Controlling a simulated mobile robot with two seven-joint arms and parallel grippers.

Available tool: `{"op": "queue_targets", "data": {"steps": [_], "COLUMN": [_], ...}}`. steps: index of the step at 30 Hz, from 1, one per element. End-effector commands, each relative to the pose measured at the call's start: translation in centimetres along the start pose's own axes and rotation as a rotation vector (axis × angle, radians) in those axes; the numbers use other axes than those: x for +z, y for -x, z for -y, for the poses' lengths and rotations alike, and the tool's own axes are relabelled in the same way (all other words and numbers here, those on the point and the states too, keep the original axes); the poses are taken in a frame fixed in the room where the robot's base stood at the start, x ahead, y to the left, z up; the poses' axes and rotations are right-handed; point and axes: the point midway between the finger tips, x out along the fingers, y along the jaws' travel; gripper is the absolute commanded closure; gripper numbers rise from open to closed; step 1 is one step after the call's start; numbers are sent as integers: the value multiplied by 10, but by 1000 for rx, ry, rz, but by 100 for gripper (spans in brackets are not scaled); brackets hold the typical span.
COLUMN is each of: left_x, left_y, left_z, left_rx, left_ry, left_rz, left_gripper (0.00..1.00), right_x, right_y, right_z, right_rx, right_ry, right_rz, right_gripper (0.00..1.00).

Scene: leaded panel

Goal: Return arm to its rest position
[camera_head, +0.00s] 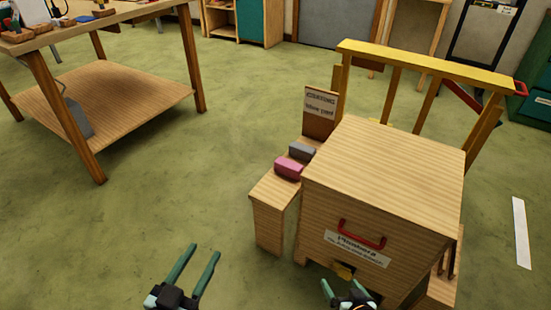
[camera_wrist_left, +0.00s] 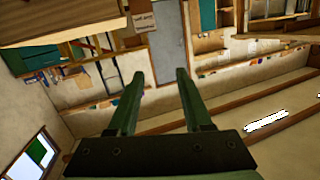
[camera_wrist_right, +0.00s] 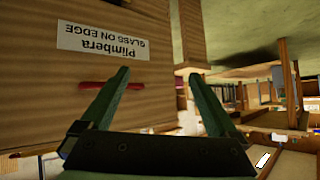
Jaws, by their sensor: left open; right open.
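My left gripper (camera_head: 191,270) is at the bottom of the head view, left of the wooden box and over the green floor. Its two green fingers are apart with nothing between them, as the left wrist view (camera_wrist_left: 158,90) also shows. My right gripper (camera_head: 345,290) is low in front of the box, near its label. In the right wrist view (camera_wrist_right: 160,90) its fingers are apart in front of the box front, with no object held. The wooden box (camera_head: 385,155) has a red handle (camera_head: 361,232) and a label (camera_head: 357,250) reading "Plimbera".
A side shelf (camera_head: 270,205) on the box's left carries a pink block (camera_head: 288,168) and a grey block (camera_head: 302,151). A yellow-topped rack (camera_head: 430,62) stands behind. A wooden workbench (camera_head: 105,95) is at upper left. Green floor (camera_head: 130,225) is free left of the box.

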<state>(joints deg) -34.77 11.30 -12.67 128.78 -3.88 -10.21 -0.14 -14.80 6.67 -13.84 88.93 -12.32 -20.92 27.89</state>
Motion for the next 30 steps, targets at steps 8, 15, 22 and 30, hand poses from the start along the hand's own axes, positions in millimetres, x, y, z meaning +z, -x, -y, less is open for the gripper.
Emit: {"op": "queue_targets", "data": {"steps": [8, 15, 22, 30], "left_x": [0, 0, -8, -8], "left_y": [0, 0, 6, 22], "left_z": [0, 0, 2, 4], "left_rx": [0, 0, -2, -5], "left_ry": [0, 0, 19, 64], "left_rz": [0, 0, 70, 223], "left_gripper": [50, 50, 50, 50], "right_x": [-87, -139, -158, -152], "right_y": [90, 154, 182, 195], "right_z": [36, 56, 60, 54], "right_rx": [-114, -149, -145, -127], "right_ry": [189, 293, 307, 270], "right_rz": [-285, -460, -442, -286], "right_gripper": [5, 5, 5, 5]}}
